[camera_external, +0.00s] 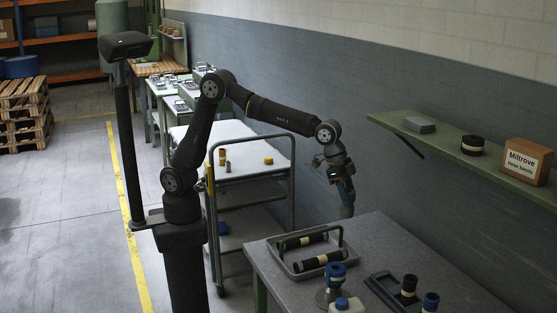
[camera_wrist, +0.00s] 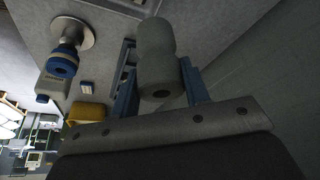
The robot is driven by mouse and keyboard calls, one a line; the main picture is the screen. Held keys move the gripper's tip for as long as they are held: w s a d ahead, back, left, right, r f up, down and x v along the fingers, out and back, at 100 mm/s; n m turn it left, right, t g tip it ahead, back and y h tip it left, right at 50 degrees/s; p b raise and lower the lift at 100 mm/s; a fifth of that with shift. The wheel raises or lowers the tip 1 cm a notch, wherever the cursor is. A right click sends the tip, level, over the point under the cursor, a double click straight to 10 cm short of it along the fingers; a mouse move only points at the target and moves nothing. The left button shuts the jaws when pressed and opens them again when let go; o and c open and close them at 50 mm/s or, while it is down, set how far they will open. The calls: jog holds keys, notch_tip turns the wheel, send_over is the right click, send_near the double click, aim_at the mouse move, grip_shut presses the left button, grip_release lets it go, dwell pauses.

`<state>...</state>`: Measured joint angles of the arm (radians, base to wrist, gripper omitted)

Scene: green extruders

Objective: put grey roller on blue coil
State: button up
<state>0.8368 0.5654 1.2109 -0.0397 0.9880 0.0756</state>
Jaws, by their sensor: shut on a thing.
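The grey roller (camera_wrist: 157,48) is held between the blue fingers of my gripper (camera_wrist: 160,88) in the wrist view. In the external view the roller (camera_external: 347,207) hangs below my gripper (camera_external: 343,184), near the back edge of the workbench. The blue coil (camera_external: 336,270) sits on a metal stand at the bench's front, below and apart from the roller. In the wrist view the blue coil (camera_wrist: 62,64) is at the upper left, on its round metal base.
A grey tray (camera_external: 284,264) with a handle holds dark rollers with tan bands. A white bottle (camera_external: 346,305) stands next to the coil. A wall shelf (camera_external: 450,147) holds boxes and a black coil.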

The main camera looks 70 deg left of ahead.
jog(key=s+d+r+m, duration=0.2)
jog(key=s+d+r, duration=0.2)
jog(key=s+d, duration=0.7)
jog(key=s+d+r+m, duration=0.1)
jog(key=s+d+r, duration=0.45)
jog(key=s, duration=0.95)
send_over(336, 267)
jog(key=shift+g+h, duration=0.3)
jog(key=shift+g, duration=0.1)
jog(key=shift+f, duration=6.4)
jog(key=o, duration=1.1)
jog(key=shift+f, duration=0.15)
